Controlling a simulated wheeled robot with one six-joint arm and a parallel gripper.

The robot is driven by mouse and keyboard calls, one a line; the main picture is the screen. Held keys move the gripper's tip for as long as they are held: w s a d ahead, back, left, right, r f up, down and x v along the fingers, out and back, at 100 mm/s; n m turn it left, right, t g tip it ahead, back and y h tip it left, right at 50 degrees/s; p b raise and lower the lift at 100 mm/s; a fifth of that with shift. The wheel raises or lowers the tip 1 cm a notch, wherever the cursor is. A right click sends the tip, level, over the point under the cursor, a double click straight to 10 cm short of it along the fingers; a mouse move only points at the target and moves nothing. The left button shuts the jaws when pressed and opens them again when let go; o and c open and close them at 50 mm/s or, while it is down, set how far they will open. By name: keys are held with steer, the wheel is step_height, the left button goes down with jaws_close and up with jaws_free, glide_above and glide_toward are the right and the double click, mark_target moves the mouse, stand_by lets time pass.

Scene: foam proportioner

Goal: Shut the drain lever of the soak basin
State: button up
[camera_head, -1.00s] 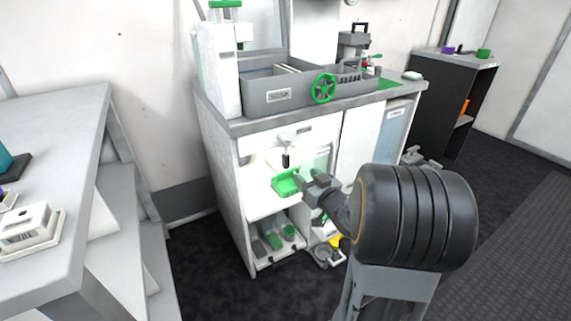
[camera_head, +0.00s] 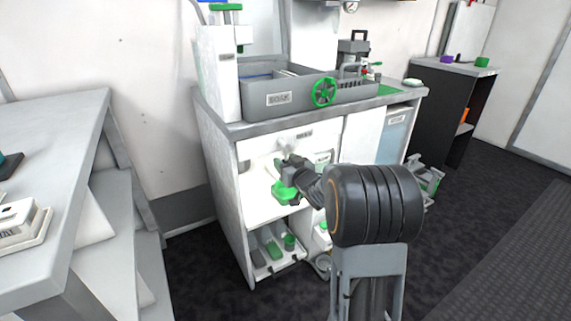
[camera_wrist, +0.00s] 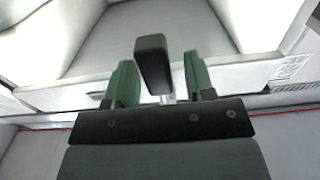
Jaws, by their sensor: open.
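The grey soak basin (camera_head: 278,99), labelled SOAK, sits on the cabinet top in the head view. Its drain lever has a dark handle (camera_wrist: 152,62), which shows close up in the wrist view. In the head view the lever's handle is mostly hidden behind my gripper (camera_head: 285,166), in the open bay below the basin. In the wrist view my gripper (camera_wrist: 159,66) is open, with one green fingertip on each side of the handle. Gaps show between fingers and handle; I cannot tell whether anything touches.
Green and grey items (camera_head: 272,248) stand on the lower shelf. A green handwheel (camera_head: 324,91) is on the basin front. A grey table (camera_head: 50,150) stands at left, with open floor between.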

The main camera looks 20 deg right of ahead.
jaws_close()
stand_by(0.4)
